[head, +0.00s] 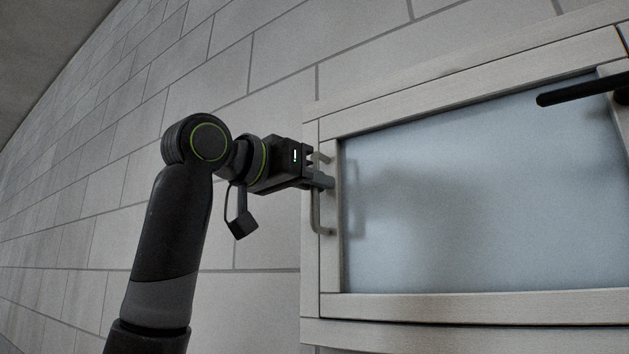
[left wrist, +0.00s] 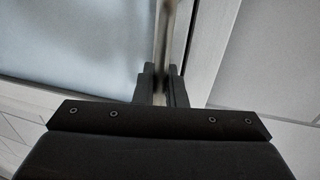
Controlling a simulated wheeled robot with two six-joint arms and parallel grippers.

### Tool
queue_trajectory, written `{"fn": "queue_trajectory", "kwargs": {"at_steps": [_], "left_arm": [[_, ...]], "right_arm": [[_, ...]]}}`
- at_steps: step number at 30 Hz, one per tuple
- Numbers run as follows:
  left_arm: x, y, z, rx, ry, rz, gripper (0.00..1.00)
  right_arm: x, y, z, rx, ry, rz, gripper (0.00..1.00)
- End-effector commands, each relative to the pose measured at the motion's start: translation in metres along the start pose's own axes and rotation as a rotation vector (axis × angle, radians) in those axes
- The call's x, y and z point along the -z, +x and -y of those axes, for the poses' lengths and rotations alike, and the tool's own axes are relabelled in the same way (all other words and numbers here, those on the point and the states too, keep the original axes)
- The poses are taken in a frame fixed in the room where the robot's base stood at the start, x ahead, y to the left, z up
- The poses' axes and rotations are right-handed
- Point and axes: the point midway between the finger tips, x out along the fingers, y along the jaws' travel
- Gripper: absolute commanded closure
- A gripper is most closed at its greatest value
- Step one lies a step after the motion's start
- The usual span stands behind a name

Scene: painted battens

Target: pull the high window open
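The high window has a pale wooden sash (head: 480,304) with a frosted blue-grey pane (head: 480,190). It looks flush in its frame, with no clear gap. A grey metal pull handle (head: 316,215) stands upright on the left stile. A black lever (head: 580,91) lies nearly level at the window's right side, partly cut off by the picture edge. My left gripper (head: 320,180) is at the upper half of the pull handle. In the left wrist view, the fingers of my left gripper (left wrist: 162,88) close in on both sides of the handle bar (left wrist: 165,40). My right gripper is out of view.
A grey block wall (head: 120,200) runs along the left of the window. The outer window frame (head: 460,337) stands slightly proud of it. The space left of my left arm is clear. A ceiling (head: 40,40) shows at the upper left.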

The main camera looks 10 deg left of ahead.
Motion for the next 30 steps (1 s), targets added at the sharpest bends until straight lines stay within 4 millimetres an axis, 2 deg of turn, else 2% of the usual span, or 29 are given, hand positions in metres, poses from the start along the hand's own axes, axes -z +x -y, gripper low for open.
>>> {"fn": "queue_trajectory", "kwargs": {"at_steps": [10,13,30], "left_arm": [[0.000,-0.001,0.000,0.001,0.000,-0.001,1.00],[-0.003,-0.003,0.000,0.001,0.003,-0.013,1.00],[-0.027,-0.054,-0.010,0.001,0.056,-0.279,1.00]], "right_arm": [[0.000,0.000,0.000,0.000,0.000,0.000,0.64],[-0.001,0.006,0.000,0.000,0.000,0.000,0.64],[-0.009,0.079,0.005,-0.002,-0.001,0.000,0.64]]}}
